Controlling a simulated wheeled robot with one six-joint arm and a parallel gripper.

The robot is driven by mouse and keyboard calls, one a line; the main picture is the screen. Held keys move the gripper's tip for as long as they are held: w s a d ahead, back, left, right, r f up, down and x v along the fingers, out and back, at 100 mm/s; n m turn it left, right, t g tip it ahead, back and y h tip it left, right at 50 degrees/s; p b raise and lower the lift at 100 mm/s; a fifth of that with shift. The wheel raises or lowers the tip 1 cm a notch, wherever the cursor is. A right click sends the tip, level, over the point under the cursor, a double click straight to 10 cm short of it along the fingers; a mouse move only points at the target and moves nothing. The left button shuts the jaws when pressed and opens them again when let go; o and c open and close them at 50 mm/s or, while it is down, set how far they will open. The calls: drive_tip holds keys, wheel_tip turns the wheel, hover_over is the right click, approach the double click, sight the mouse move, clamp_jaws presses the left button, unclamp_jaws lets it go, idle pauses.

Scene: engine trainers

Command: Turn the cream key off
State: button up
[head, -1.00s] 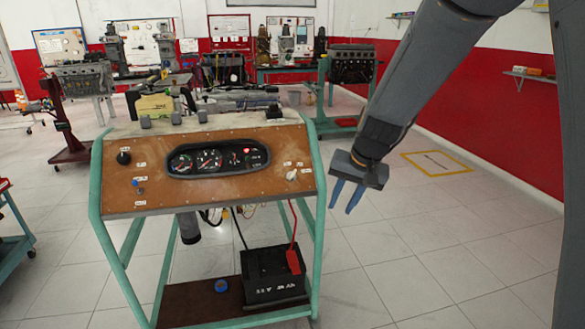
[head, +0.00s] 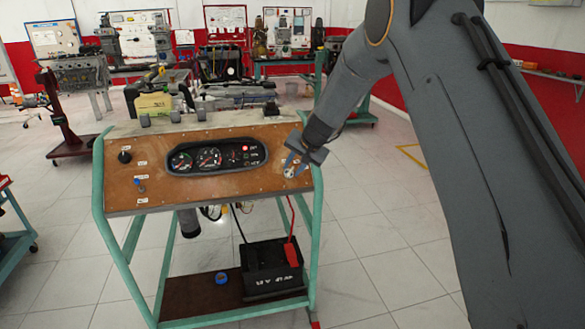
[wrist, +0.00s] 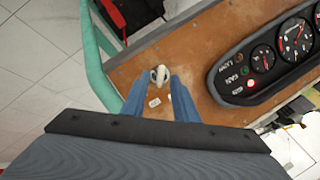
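The cream key (head: 289,173) sits at the right end of the brown wooden panel (head: 190,195) of the engine trainer. In the wrist view the cream key (wrist: 160,74) shows pale, with a darker middle, between and slightly beyond the blue fingertips. My gripper (head: 291,164) is at the panel's right end, right at the key. In the wrist view my gripper (wrist: 159,82) has its fingers apart, one on each side of the key. I cannot tell whether either finger touches it. The key's exact angle is hard to read.
A gauge cluster (head: 217,157) with a lit red lamp is left of the key. A battery (head: 270,268) stands on the lower shelf. The floor right of the trainer is free.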

drive_tip(key=shift+x, duration=0.75)
clamp_jaws()
drive_tip(key=shift+n, duration=0.3)
drive_tip(key=n+h+p, duration=0.1)
drive_tip(key=n, duration=0.2)
drive_tip(key=shift+a, duration=0.2)
drive_tip(key=shift+a+n+h, duration=0.15)
drive_tip(key=shift+n+h, duration=0.55)
drive_tip(key=shift+n, duration=0.9)
